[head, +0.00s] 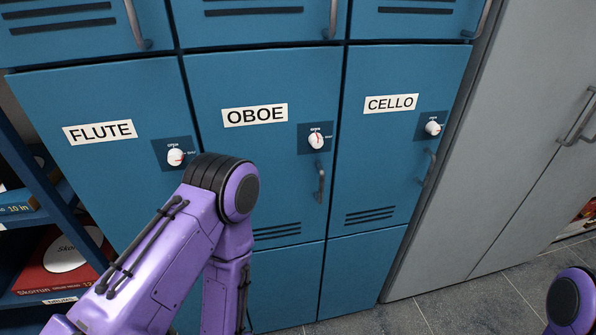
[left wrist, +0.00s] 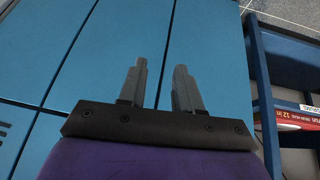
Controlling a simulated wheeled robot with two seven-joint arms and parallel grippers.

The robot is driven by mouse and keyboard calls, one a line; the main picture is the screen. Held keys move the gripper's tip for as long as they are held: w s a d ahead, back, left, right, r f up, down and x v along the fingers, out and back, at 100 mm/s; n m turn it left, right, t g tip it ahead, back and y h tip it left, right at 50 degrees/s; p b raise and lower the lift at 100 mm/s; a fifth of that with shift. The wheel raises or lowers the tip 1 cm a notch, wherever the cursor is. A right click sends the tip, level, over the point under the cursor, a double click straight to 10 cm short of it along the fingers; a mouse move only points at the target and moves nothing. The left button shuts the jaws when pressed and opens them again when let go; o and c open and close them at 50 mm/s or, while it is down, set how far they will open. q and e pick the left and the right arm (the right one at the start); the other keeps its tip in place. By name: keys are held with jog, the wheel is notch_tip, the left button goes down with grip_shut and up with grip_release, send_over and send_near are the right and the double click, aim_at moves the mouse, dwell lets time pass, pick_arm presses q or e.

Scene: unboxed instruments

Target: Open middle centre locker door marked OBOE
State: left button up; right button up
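The blue OBOE door (head: 220,80) is in the middle of the row in the head view and looks shut. It has a white OBOE label (head: 255,115), a white round knob (head: 316,140) with a red mark on a dark plate, and a grey vertical handle (head: 320,182) below the knob. My left arm reaches up in front of the lockers, its purple joint covering the door's lower left; its gripper is hidden in the head view. In the left wrist view my left gripper (left wrist: 160,86) is open and empty, in front of blue locker panels (left wrist: 135,35). My right gripper is not in view.
The FLUTE door (head: 90,100) is left and the CELLO door (head: 400,75) right, each with a knob and both shut. A grey cabinet (head: 500,160) stands at the right. A blue shelf (head: 20,165) with boxes is at the left. Grey floor (head: 450,310) shows below.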

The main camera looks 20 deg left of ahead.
pick_arm(q)
jog(key=w+d+r+t+p, duration=0.25)
jog(key=w+d+r, duration=0.35)
jog(key=w+r, duration=0.35)
jog(key=m+t+y+p, duration=0.2)
jog(key=t+y, duration=0.3)
jog(key=t, duration=0.4)
send_near(322, 189)
jog(key=shift+g, duration=0.25)
jog(key=p+x, duration=0.2)
jog(key=x, duration=0.8)
jog(key=shift+w+a+r, duration=0.15)
jog(key=shift+w+r, duration=0.05)
jog(key=shift+w, duration=0.1)
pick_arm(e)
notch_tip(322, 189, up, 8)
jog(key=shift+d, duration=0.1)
pick_arm(q)
grip_shut()
